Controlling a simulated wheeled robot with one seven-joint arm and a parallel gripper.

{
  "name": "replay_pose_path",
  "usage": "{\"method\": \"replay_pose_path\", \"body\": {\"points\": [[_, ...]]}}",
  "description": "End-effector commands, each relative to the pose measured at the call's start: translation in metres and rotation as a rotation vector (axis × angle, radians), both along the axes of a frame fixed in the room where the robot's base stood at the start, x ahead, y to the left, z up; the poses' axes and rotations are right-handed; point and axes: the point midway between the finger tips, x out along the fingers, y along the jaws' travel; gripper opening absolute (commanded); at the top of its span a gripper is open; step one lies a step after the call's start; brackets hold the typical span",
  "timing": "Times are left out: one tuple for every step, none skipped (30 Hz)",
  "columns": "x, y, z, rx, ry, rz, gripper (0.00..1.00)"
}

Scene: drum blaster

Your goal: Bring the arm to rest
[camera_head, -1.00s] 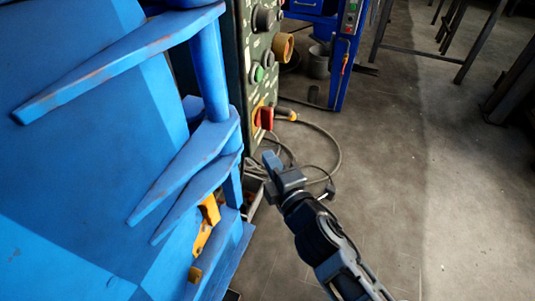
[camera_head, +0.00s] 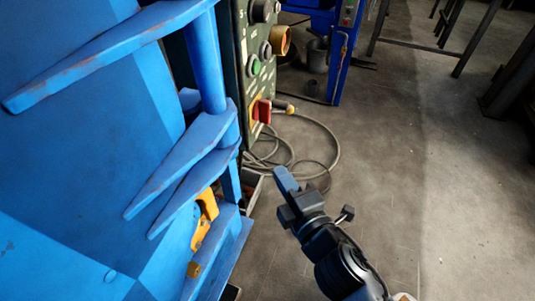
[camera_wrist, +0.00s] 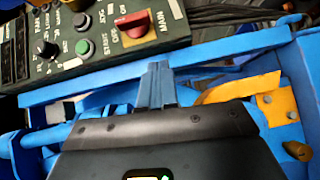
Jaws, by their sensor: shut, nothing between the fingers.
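My gripper (camera_head: 286,181) is in the lower middle of the head view, over the floor just right of the blue machine (camera_head: 75,150). Its blue-grey fingers are together with nothing between them. In the wrist view the shut fingers (camera_wrist: 157,84) point toward a green control panel (camera_wrist: 90,40) with a red main switch (camera_wrist: 132,23). The fingers are apart from the switch in the head view. My arm reaches up from the bottom edge of the head view.
The blue machine's hinge arms (camera_head: 185,165) stick out left of my gripper, with a yellow-orange lever (camera_head: 204,220) below. A grey cable (camera_head: 330,135) lies coiled on the floor behind the gripper. Bare floor (camera_head: 420,200) is free to the right. Metal table legs stand at the back right.

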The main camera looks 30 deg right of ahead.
Motion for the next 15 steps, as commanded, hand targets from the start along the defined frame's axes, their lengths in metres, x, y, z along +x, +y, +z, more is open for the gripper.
{"method": "replay_pose_path", "body": {"points": [[0.0,0.0,0.0,0.0,0.0,0.0,0.0],[0.0,0.0,0.0,0.0,0.0,0.0,0.0],[0.0,0.0,0.0,0.0,0.0,0.0,0.0],[0.0,0.0,0.0,0.0,0.0,0.0,0.0],[0.0,0.0,0.0,0.0,0.0,0.0,0.0],[-0.001,0.0,0.0,0.003,0.001,0.0,0.0],[-0.002,0.001,-0.001,0.008,0.002,0.001,0.0],[-0.005,0.002,-0.002,0.02,0.003,0.002,0.0],[-0.011,0.003,-0.003,0.045,0.006,0.005,0.0],[-0.017,0.005,-0.004,0.07,0.006,0.008,0.0],[-0.025,0.007,-0.006,0.105,0.01,0.012,0.0],[-0.037,0.011,-0.007,0.159,0.013,0.016,0.0],[-0.048,0.014,-0.009,0.208,0.016,0.02,0.0],[-0.059,0.017,-0.01,0.262,0.02,0.024,0.0],[-0.076,0.02,-0.01,0.341,0.026,0.026,0.0]]}}
